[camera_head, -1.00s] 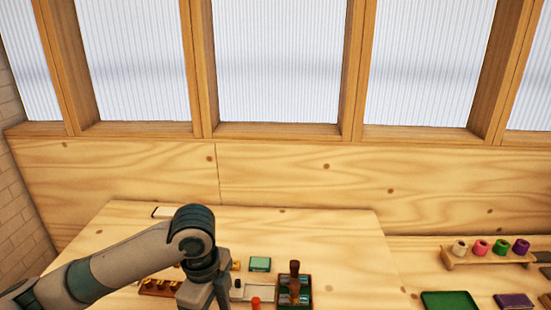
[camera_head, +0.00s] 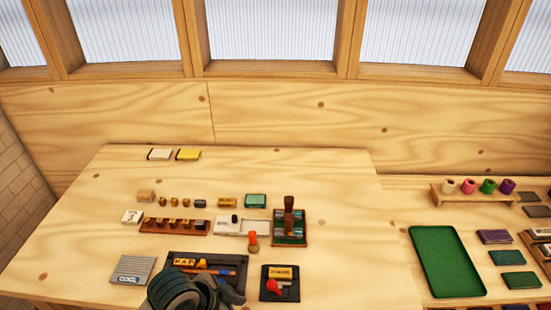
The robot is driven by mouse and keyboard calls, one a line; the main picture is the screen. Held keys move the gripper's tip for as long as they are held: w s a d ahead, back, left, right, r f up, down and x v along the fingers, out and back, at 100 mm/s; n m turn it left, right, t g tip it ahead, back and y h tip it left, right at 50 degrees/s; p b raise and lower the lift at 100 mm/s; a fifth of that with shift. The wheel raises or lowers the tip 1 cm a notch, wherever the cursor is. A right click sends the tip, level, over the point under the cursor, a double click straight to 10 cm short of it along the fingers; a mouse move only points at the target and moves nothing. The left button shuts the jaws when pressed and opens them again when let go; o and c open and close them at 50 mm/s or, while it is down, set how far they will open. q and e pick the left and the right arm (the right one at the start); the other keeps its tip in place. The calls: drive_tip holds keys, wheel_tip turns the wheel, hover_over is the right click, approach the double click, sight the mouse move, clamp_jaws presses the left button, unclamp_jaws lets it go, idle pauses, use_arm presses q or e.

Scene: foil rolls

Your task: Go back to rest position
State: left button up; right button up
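The dark ribbed joint and grey link of one of my arms show at the bottom edge, left of the middle, most likely my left arm. Its gripper fingers are not visible; they are hidden or below the frame. My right arm and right gripper do not show. The foil rolls, one white, one pink (camera_head: 469,186), one green (camera_head: 488,186) and one purple (camera_head: 506,186), stand on a wooden rack (camera_head: 470,201) at the right.
The wooden table (camera_head: 60,230) holds a dark tray (camera_head: 242,259) partly behind my arm, a grey ribbed block (camera_head: 132,269), a small dark tray with a red item (camera_head: 265,291) and a stamp holder (camera_head: 304,231). A green tray (camera_head: 446,262) lies right. The table's back middle is clear.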

use_arm(q)
drive_tip(key=s+a+f+n+y, duration=0.2)
drive_tip(key=s+a+f+n, duration=0.25)
drive_tip(key=s+a, duration=0.3)
drive_tip(key=s+a+f+n+y, duration=0.3)
drive_tip(key=s+a+f+n, duration=0.15)
drive_tip(key=s+a, duration=0.3)
wheel_tip(320, 180, down, 35)
drive_tip(key=s+b, duration=0.2)
drive_tip(key=b, duration=0.4)
drive_tip(key=s+a+f+g+b, duration=0.2)
drive_tip(key=s+a+f+b, duration=0.1)
drive_tip(key=s+f, duration=1.4)
wheel_tip(320, 180, down, 4)
drive_tip(key=shift+s+a+b, duration=0.15)
drive_tip(key=shift+b, duration=0.6)
